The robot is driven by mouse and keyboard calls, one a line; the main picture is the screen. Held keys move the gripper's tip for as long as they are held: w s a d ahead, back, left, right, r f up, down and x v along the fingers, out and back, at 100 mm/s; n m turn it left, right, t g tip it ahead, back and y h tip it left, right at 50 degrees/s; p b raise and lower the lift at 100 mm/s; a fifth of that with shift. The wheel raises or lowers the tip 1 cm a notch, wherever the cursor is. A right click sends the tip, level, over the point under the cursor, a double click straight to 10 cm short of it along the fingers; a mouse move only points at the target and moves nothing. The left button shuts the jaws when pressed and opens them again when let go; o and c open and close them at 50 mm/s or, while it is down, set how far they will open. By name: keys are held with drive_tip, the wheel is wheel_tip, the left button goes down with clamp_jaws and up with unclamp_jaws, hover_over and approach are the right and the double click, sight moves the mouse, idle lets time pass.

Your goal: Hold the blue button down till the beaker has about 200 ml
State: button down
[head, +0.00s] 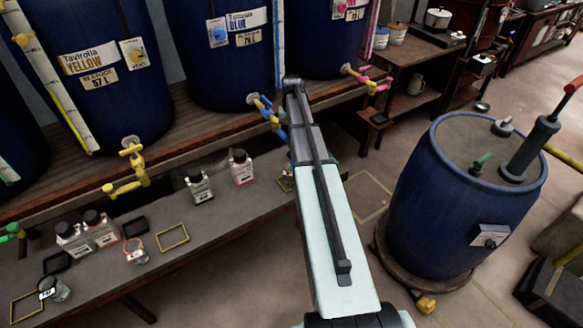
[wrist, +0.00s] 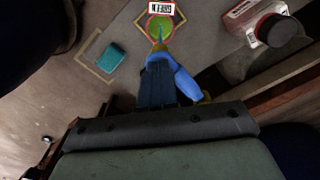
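The exact contact point and any button beneath the fingers are hidden. In the wrist view, a beaker (wrist: 160,27) with a red rim and white label holds green liquid below the spout. A thin blue streak runs from the tap towards it. Its level cannot be read. My arm mostly hides it in the head view.
A red-labelled bottle (wrist: 262,22) stands near the beaker. A teal block (wrist: 112,56) lies in a square outline on the other side. The yellow tap (head: 130,160) and pink tap (head: 368,78) flank the blue one. A blue drum (head: 440,205) stands at right.

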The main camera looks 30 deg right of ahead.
wheel_tip(320, 180, up, 8)
idle(0.4)
idle(1.0)
drive_tip(key=shift+f, duration=2.75)
drive_tip(key=shift+f, duration=0.2)
drive_tip(key=shift+f, duration=1.1)
idle(1.5)
wheel_tip(320, 180, up, 8)
idle(0.6)
